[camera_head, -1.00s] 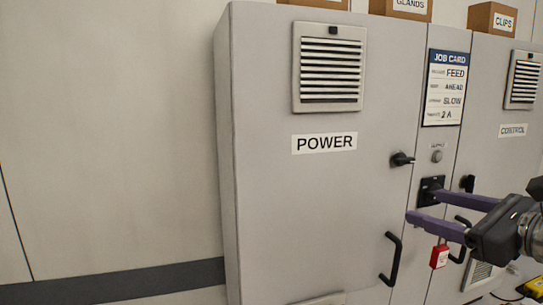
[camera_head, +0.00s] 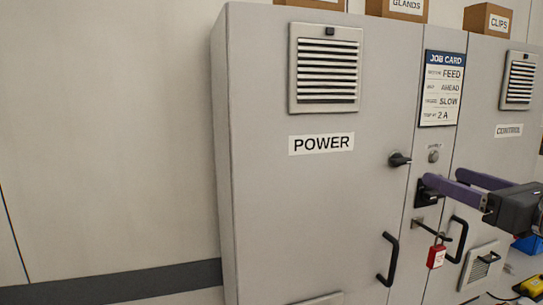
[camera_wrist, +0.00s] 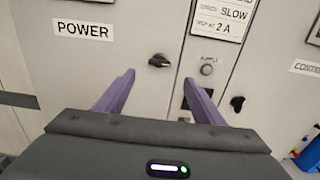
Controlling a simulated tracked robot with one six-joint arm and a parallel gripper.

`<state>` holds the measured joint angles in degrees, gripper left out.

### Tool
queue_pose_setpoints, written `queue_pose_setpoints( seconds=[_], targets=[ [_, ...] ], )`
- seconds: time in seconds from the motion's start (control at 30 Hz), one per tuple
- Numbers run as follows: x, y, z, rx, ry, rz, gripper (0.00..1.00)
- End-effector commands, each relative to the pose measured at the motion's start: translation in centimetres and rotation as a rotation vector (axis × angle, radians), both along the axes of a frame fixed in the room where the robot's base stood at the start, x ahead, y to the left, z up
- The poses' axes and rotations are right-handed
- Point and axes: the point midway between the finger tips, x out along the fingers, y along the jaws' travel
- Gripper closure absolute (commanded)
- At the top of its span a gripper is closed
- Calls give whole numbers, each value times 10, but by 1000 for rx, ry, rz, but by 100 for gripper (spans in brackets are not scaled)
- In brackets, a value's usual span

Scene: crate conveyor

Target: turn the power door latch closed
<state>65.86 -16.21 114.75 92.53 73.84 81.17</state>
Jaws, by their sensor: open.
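The power door latch (camera_head: 399,160) is a small black knob near the right edge of the grey power door (camera_head: 300,210). Its handle points right, roughly horizontal, in the head view. In the wrist view the latch (camera_wrist: 160,60) shows just beyond and between my fingertips. My gripper (camera_head: 446,177) is open and empty, with two purple fingers. In the head view its fingertips are right of and slightly below the latch, apart from it. The gripper also shows in the wrist view (camera_wrist: 159,79).
A black switch (camera_head: 427,193) sits on the middle strip, partly behind a finger. A red padlock (camera_head: 437,254) hangs below it. Black door handles (camera_head: 389,259) stick out lower down. A small round button (camera_head: 433,156) is right of the latch. The wall left is clear.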

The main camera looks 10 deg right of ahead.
Motion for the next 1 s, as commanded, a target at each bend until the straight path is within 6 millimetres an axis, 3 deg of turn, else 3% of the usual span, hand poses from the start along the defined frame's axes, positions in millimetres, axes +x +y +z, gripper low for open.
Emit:
queue_pose_setpoints(
  seconds=[1.0],
  targets=[
    [115, 18, 0, -1, 1, 4, 38]
  ],
)
